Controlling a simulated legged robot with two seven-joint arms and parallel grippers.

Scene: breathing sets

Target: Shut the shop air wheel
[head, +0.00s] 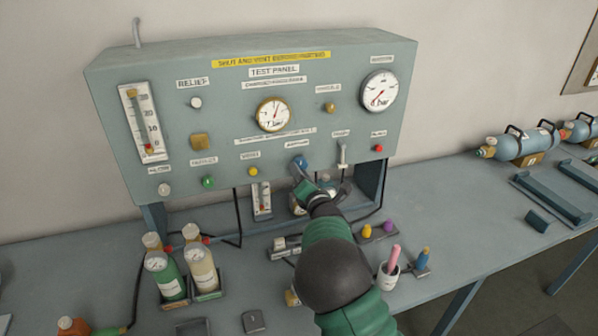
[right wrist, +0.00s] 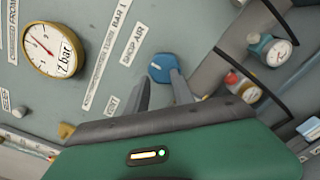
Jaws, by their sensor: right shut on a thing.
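The shop air wheel (right wrist: 162,66) is a blue knob on the lower part of the test panel, below a label reading SHOP AIR in the right wrist view. In the head view the blue wheel (head: 299,163) shows just above my right gripper (head: 304,174). My right gripper (right wrist: 160,85) has its two grey fingers around the blue wheel and is shut on it. The fingers hide part of the wheel's lower side. My left gripper is in neither view.
The test panel (head: 220,75) carries gauges, coloured knobs and a lever. Below it are a green cylinder (head: 168,277), a cream cylinder (head: 201,268) and a white cup (head: 388,275) on the bench (head: 450,200). Blue cylinders (head: 525,145) lie at the right. The bench's right middle is clear.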

